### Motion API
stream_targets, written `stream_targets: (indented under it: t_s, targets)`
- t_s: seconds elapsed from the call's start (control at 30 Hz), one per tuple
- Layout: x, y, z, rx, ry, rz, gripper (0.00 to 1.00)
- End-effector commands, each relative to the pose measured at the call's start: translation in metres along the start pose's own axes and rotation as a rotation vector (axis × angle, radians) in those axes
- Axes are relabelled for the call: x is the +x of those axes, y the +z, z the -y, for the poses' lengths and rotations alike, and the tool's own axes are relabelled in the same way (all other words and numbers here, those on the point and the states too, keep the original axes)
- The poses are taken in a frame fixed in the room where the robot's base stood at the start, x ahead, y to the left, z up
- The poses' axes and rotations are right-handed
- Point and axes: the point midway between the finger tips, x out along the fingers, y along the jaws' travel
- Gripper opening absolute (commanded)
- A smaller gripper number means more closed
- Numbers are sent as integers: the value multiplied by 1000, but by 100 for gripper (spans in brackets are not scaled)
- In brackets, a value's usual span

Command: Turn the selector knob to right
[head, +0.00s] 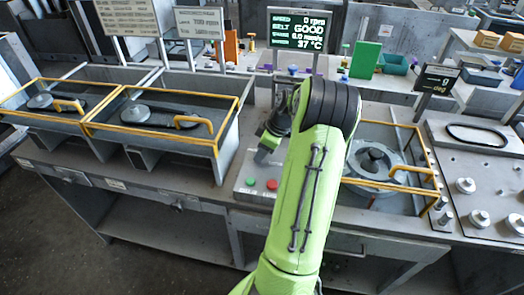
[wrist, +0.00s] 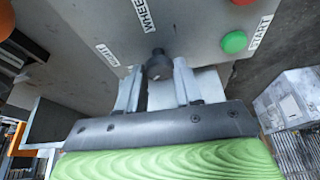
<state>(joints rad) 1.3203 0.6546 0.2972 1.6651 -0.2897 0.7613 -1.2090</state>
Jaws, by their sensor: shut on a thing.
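The selector knob (wrist: 157,65) is a small dark round knob on the face of a grey control box (wrist: 200,25). In the head view my gripper (head: 266,150) is over the control box (head: 242,191), and the knob is hidden there. Which way the knob points cannot be told.
A green START button (wrist: 234,42) and a red button (head: 272,184) are close to the knob. Yellow-framed bays (head: 215,140) stand to the left, another guarded wheel (head: 375,165) to the right. A display (head: 304,30) reads 0 rpm and GOOD.

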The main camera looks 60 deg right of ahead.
Motion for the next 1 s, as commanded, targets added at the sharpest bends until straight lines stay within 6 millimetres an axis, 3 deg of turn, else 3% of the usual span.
stream_targets:
  t_s: [1.0]
  targets:
    - [2, -4, 8, 767, 320, -2, 4]
